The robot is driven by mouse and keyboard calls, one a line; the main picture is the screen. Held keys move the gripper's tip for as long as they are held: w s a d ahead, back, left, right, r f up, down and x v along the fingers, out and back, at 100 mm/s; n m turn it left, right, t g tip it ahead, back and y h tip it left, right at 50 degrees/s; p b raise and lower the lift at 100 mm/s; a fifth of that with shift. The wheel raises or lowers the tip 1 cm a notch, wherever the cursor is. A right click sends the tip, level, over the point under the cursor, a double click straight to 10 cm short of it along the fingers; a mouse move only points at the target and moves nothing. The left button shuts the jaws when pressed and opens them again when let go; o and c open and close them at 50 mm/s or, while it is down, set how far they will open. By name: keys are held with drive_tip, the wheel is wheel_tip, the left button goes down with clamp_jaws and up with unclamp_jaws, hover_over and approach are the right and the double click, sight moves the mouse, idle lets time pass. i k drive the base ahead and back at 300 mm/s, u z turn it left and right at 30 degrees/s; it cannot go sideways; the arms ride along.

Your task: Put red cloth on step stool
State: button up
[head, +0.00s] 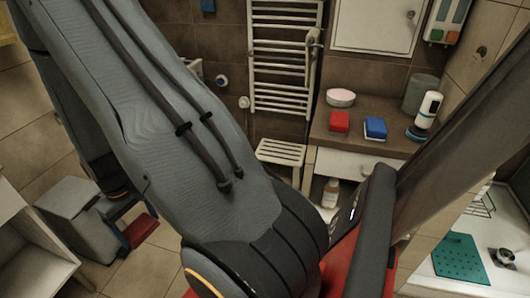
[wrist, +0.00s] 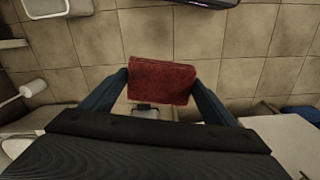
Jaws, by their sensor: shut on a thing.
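The red cloth (wrist: 160,82) is a folded, rough-textured piece between the two dark blue fingers in the wrist view. My gripper (wrist: 160,85) is shut on it and holds it above the tiled floor. In the head view the red cloth (head: 144,230) shows at the lower left, at the tips of my gripper (head: 132,232). The step stool (head: 282,152) is a pale slatted stool below the towel radiator, well to the right of and beyond the gripper. My arm hides part of its lower half. The stool's top looks bare.
A bottle (head: 330,193) stands below. A white shelf unit (head: 30,245) is at the left. The tiled floor (head: 155,270) near the gripper is open.

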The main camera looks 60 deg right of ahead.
sight(279, 156)
drive_tip(key=i, duration=1.65)
drive_tip(key=z, duration=3)
drive_tip(key=i, duration=0.5)
